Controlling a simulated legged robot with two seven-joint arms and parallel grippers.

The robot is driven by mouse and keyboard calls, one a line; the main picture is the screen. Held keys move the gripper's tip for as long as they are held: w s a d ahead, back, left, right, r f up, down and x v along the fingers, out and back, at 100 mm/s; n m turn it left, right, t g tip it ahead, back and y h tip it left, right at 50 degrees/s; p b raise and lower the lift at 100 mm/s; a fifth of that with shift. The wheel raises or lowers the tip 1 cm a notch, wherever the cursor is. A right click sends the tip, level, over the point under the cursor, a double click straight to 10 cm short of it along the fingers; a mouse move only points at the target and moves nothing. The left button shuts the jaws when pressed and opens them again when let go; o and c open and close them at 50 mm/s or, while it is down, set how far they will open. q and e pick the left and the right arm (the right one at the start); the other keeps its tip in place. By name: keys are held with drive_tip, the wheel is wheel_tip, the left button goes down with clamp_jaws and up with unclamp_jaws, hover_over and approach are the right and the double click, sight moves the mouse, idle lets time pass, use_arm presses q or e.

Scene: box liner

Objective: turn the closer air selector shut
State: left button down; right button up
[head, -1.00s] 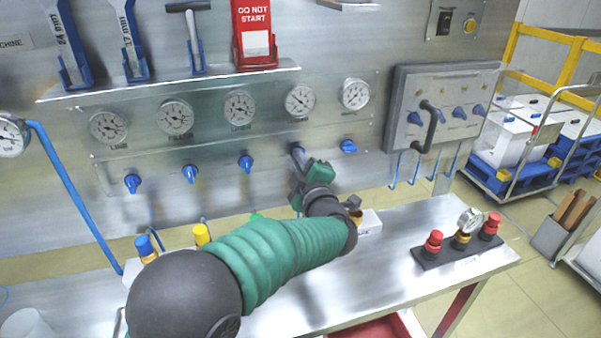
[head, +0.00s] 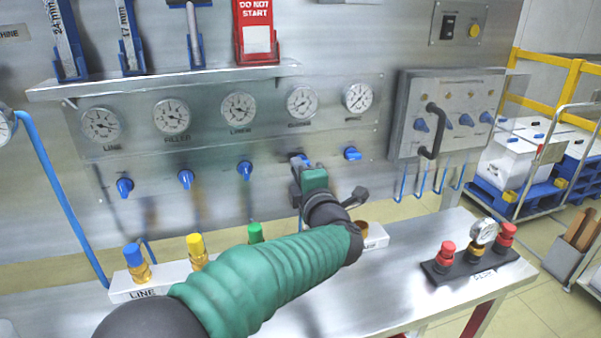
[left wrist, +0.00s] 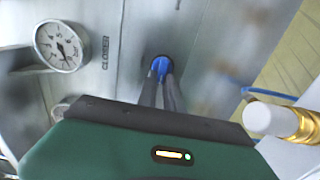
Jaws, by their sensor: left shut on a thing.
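The closer air selector (head: 300,159) is a blue knob on the steel panel, under the fourth gauge in the row. It also shows in the left wrist view (left wrist: 160,67), near the CLOSER label. My left gripper (head: 301,168) reaches it from the front. In the left wrist view the two dark fingers (left wrist: 162,86) are shut on the blue knob, one on each side. The closer gauge (head: 302,102) is above the knob, and a gauge (left wrist: 60,46) shows beside the label in the wrist view. The fingers hide part of the knob. My right gripper is out of view.
Other blue selectors stand either side, the nearest at left (head: 245,170) and right (head: 352,153). Below the arm is a steel bench (head: 400,262) with capped brass fittings and a black block of red caps (head: 447,248). A grey box with a black handle (head: 433,130) is at right.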

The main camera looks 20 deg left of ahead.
use_arm(q)
drive_tip(key=shift+a+r, duration=0.25)
drive_tip(key=shift+r, duration=0.15)
drive_tip(key=c, duration=1.5)
unclamp_jaws()
drive_tip(key=shift+f, duration=0.2)
drive_tip(key=shift+f, duration=0.35)
